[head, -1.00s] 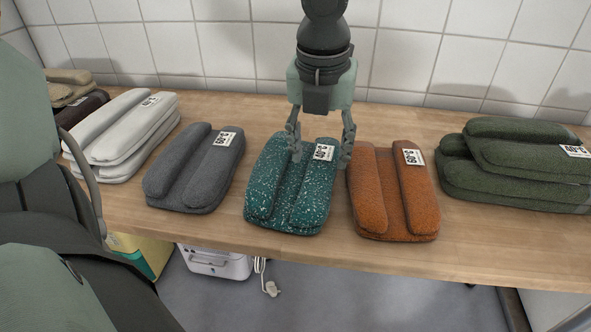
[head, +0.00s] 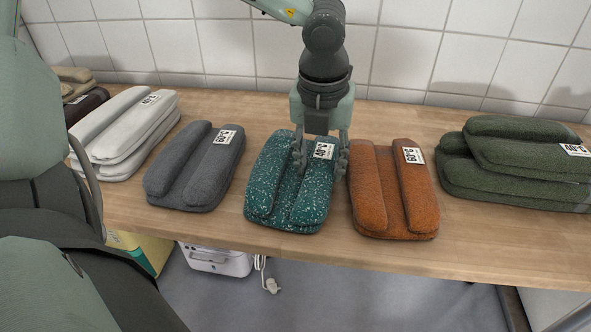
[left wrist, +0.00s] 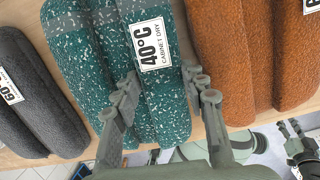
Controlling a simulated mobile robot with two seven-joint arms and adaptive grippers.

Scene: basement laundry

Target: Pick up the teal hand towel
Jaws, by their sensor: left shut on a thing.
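The teal hand towel (head: 272,185) is white-flecked and folded into two thick rolls. It lies on the wooden table between the grey and orange towels, with a white 40°C label. My left gripper (head: 320,160) comes down from above, its fingers on either side of the towel's right-hand roll and shut on it. In the left wrist view the teal towel (left wrist: 85,60) fills the middle, with the left gripper's fingertips (left wrist: 165,95) pressed against the roll. The towel appears to rest on the table still. What looks like my right gripper (left wrist: 292,132) shows partly at the wrist view's right edge, its jaws unclear.
A grey towel (head: 180,180) lies left and an orange towel (head: 375,195) lies close on the right. White towels (head: 115,150) are stacked further left, dark green towels (head: 470,180) at the right. The table's front edge is clear; a tiled wall stands behind.

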